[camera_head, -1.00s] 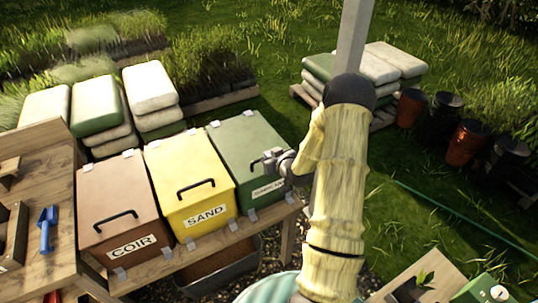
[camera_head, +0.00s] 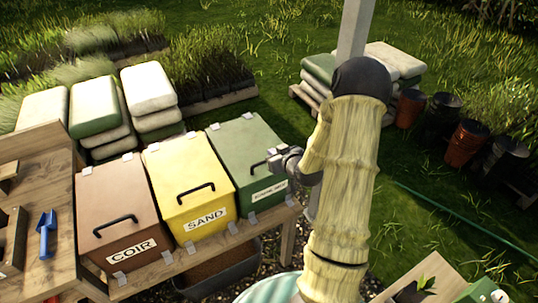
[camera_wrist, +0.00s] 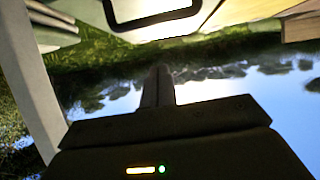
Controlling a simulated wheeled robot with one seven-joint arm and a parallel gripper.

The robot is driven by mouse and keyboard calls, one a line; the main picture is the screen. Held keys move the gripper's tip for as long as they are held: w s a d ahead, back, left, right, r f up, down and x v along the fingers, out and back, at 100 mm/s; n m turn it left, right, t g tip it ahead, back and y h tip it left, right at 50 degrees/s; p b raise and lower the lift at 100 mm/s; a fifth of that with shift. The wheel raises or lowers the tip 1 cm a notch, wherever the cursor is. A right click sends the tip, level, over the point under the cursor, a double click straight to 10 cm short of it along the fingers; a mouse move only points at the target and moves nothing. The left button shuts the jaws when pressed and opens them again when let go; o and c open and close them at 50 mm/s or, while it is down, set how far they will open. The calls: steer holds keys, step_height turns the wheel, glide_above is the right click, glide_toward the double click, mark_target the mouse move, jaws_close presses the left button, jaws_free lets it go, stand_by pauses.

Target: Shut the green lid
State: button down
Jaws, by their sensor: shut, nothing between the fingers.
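The green lid (camera_head: 241,146) lies flat on the green bin, level with its neighbours, and looks shut. The bin's front carries a label (camera_head: 270,191) too small to read. My gripper (camera_head: 271,160) is at the right part of the green lid, near its front edge; I cannot tell whether it touches.
A yellow SAND bin (camera_head: 187,181) and a brown COIR bin (camera_head: 117,205) stand to the left, lids down, on a wooden bench. A blue trowel (camera_head: 46,235) lies on the left table. A pale post (camera_head: 354,30) rises behind my arm. Stacked sacks (camera_head: 150,88) stand behind.

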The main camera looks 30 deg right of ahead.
steer(key=b+v, duration=0.1)
steer(key=v, duration=0.5)
steer(key=shift+a+r, duration=0.1)
steer(key=shift+a, duration=0.05)
steer(key=s+a+r+g, duration=0.2)
steer(key=s+a+g, duration=0.3)
steer(key=s+a, duration=0.3)
steer(key=s+a+r+g, duration=0.3)
steer(key=s+a+g, duration=0.2)
steer(key=s+a, duration=0.3)
steer(key=shift+a+m, duration=0.3)
steer(key=shift+a, duration=0.8)
steer(key=shift+r, duration=0.15)
